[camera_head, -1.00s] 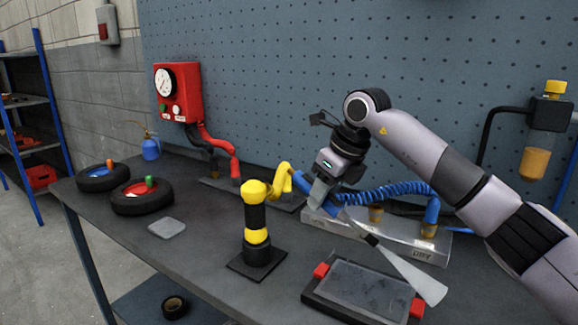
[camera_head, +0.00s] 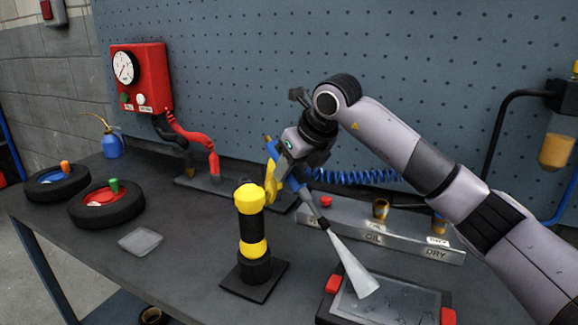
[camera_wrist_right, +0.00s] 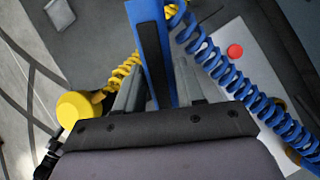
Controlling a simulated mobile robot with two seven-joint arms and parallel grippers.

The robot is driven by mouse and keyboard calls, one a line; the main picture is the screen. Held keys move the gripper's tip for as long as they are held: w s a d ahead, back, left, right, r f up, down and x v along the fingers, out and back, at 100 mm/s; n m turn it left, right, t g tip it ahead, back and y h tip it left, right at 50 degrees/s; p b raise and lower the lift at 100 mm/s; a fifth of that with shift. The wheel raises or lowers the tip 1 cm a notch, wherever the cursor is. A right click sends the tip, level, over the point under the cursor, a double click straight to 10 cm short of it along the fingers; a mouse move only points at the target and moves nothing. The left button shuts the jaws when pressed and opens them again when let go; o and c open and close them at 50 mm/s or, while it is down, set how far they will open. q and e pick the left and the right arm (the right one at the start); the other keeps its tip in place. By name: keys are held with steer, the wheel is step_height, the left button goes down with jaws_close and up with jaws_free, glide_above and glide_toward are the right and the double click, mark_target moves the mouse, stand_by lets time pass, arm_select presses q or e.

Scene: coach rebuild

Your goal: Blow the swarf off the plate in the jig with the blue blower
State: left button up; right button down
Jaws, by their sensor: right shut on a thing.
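My right gripper (camera_head: 297,172) is shut on the blue blower (camera_head: 298,188) above the bench. In the right wrist view the blower's blue body (camera_wrist_right: 146,35) lies between the fingers. Its dark nozzle points down to the right, and a pale cone (camera_head: 350,262), apparently the air jet, spreads from its tip onto the left part of the plate (camera_head: 398,302). The plate lies in the dark jig (camera_head: 333,317) with red clamps at both ends. Small dark specks, perhaps swarf, show faintly on the plate. My left gripper is out of view.
A yellow-and-black post (camera_head: 251,232) stands left of the jig. A metal rack (camera_head: 405,240) marked OIL and DRY stands behind it. The blower's blue coiled hose (camera_head: 360,176) runs behind my gripper. Two wheels and a grey pad (camera_head: 140,241) lie at left.

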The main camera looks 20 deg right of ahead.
mark_target(305, 189)
steer(key=shift+s+a+f+b, duration=0.25)
steer(key=shift+s+f+b, duration=0.55)
steer(key=shift+s+b, duration=0.35)
steer(key=shift+s+d+f+b, duration=0.35)
steer(key=shift+s+d+b, duration=0.05)
steer(key=shift+d+b, duration=0.2)
steer(key=shift+s+d+f+b, duration=0.3)
steer(key=shift+s+d+b, duration=0.1)
steer(key=shift+d+b, duration=0.15)
stand_by(1.0)
steer(key=shift+a, duration=0.2)
steer(key=c, duration=1.3)
jaws_free()
jaws_close()
